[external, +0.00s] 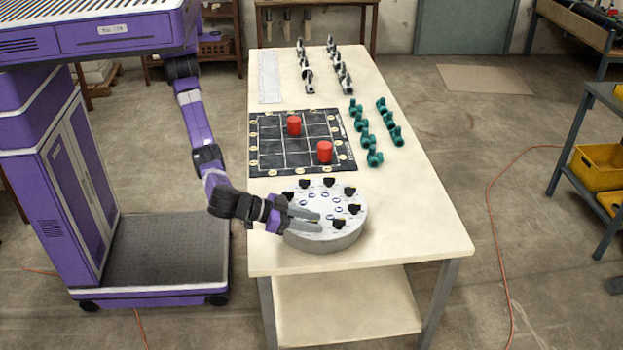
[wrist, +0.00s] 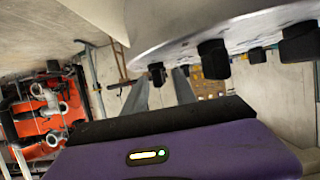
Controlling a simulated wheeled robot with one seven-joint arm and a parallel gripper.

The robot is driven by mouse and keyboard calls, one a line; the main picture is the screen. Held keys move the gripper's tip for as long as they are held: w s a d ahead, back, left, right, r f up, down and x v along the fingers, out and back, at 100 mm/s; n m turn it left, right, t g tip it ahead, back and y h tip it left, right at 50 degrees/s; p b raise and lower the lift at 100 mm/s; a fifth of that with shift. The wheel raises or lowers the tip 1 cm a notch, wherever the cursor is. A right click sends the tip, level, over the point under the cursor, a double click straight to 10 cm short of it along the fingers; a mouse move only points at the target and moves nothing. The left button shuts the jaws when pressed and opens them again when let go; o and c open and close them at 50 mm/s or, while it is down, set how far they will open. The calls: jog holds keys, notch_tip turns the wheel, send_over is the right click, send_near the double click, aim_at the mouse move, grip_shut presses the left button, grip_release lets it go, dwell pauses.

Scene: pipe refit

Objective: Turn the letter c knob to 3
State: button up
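A round grey dial (external: 325,240) sits near the front of the table, with several black knobs around its top. Letters and numbers on it are too small to read, so I cannot tell which knob is c. My gripper (external: 320,221) reaches over the dial's left side, with its two grey fingers apart. A black knob (external: 338,223) stands just right of the fingertips. In the wrist view my gripper (wrist: 160,78) shows open, and a small black knob (wrist: 157,73) appears in the gap between the fingertips. I cannot tell whether they touch it.
A black grid board (external: 270,157) with two red cylinders (external: 294,125) lies behind the dial. Green pipe fittings (external: 374,157) and grey fittings (external: 307,75) stand farther back. The table (external: 420,220) is clear to the right of the dial.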

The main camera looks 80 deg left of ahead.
grip_shut()
jog(key=shift+m+h+p, duration=0.4)
jog(key=shift+h+p, duration=0.1)
jog(key=shift+p, duration=0.05)
jog(key=m+h+p, duration=0.1)
jog(key=m+g+h+p, duration=0.1)
jog(key=m+h+p, duration=0.1)
jog(key=shift+a+r, duration=0.15)
jog(key=shift+r, duration=0.05)
jog(key=m+g+h+p, duration=0.1)
jog(key=m+h+p, duration=0.1)
jog(key=m+g+h+p, duration=0.1)
jog(key=m+h+p, duration=0.1)
jog(key=p, duration=0.1)
jog(key=shift+w+r+h+p, duration=0.1)
jog(key=shift+h+p, duration=0.25)
jog(key=shift+h, duration=0.05)
jog(key=m+g+h+p, duration=0.2)
jog(key=m+g, duration=0.1)
jog(key=shift+m+h+p, duration=0.3)
jog(key=shift+p, duration=0.1)
jog(key=shift+f+m+g+h, duration=0.15)
jog(key=shift+m+g+h, duration=0.15)
jog(key=shift+m+g, duration=0.35)
jog(key=shift+f+m+g+h, duration=0.15)
jog(key=shift+m+g+h, duration=0.15)
jog(key=shift+m+g, duration=0.35)
jog(key=shift+g, duration=0.4)
